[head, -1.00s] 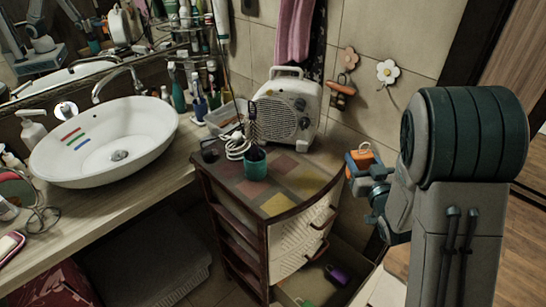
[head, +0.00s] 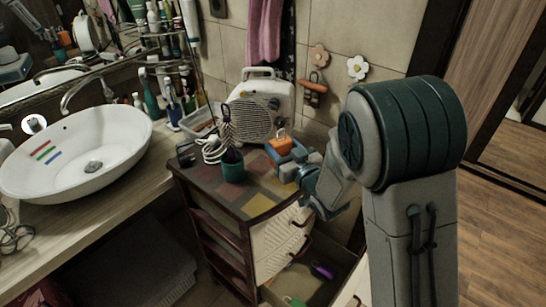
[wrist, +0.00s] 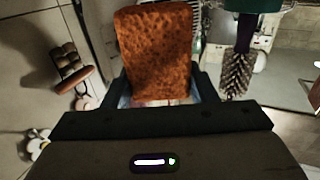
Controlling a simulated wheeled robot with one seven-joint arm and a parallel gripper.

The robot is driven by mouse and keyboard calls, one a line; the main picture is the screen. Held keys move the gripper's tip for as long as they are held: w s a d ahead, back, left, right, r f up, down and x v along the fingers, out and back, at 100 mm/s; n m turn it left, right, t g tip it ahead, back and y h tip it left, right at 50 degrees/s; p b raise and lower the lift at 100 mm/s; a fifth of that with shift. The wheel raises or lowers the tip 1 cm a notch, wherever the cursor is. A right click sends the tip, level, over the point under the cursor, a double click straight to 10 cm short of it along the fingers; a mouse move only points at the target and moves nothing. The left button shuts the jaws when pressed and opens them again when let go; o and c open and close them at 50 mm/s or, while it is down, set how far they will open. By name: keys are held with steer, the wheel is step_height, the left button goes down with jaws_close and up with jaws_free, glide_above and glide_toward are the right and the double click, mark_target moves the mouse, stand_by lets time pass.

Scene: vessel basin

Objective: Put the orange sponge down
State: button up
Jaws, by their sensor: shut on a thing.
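My gripper (head: 287,157) is shut on the orange sponge (head: 281,141), which sticks up out of the jaws. In the head view both are at the right side of the cabinet top (head: 256,205), near the white heater. I cannot tell whether the sponge or gripper touches the top. In the wrist view the sponge (wrist: 158,50) stands out between the two dark fingers (wrist: 162,92), and its near end is hidden by them.
A teal cup (head: 232,168) with a brush and a white fan heater (head: 262,108) stand on the cabinet top. A white coiled cord (head: 213,150) lies left of the cup. The front part of the top is clear. An open drawer (head: 338,288) is below.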

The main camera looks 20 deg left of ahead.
steer(key=shift+a+f, duration=0.4)
steer(key=shift+a, duration=0.2)
steer(key=shift+a+f, duration=0.35)
steer(key=shift+a, duration=0.25)
steer(key=shift+f+p, duration=0.75)
steer(key=shift+f, duration=1.25)
steer(key=shift+f+b, duration=0.2)
steer(key=shift+b, duration=0.1)
steer(key=o, duration=1)
steer(key=shift+r, duration=0.1)
steer(key=shift+c, duration=0.2)
